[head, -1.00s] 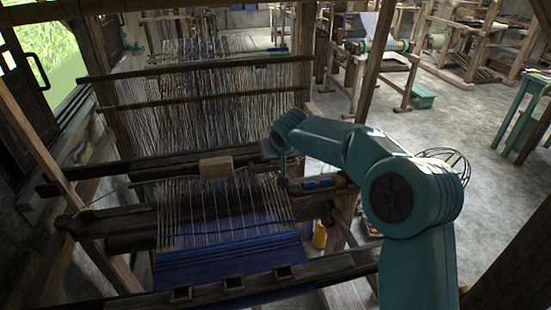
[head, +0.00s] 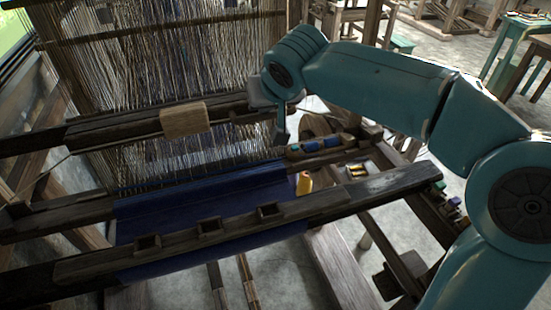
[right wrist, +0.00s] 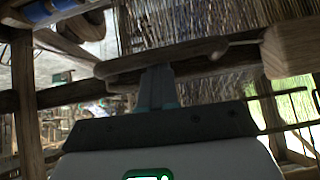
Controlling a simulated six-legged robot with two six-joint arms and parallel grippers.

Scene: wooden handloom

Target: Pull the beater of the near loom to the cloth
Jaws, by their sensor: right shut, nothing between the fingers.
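The near loom's beater (head: 108,131) is a dark wooden bar across the warp, with a pale wooden block (head: 185,118) on it. Blue woven cloth (head: 210,202) lies in front of it, towards me. Warp threads show between bar and cloth, so the two are apart. My right gripper (head: 280,132) is at the right end of the bar, just beyond the cloth's right edge. In the right wrist view its fingers (right wrist: 158,88) are shut and empty. They point at a dark wooden bar there, with the pale block to the right; I cannot tell whether they touch it. My left gripper is out of view.
A dark front beam (head: 345,197) with small square sockets crosses before the cloth. A yellow spool (head: 304,184) and a rack of coloured bobbins (head: 320,145) stand right of the cloth. Loom posts and beams crowd the right side; grey floor shows beyond.

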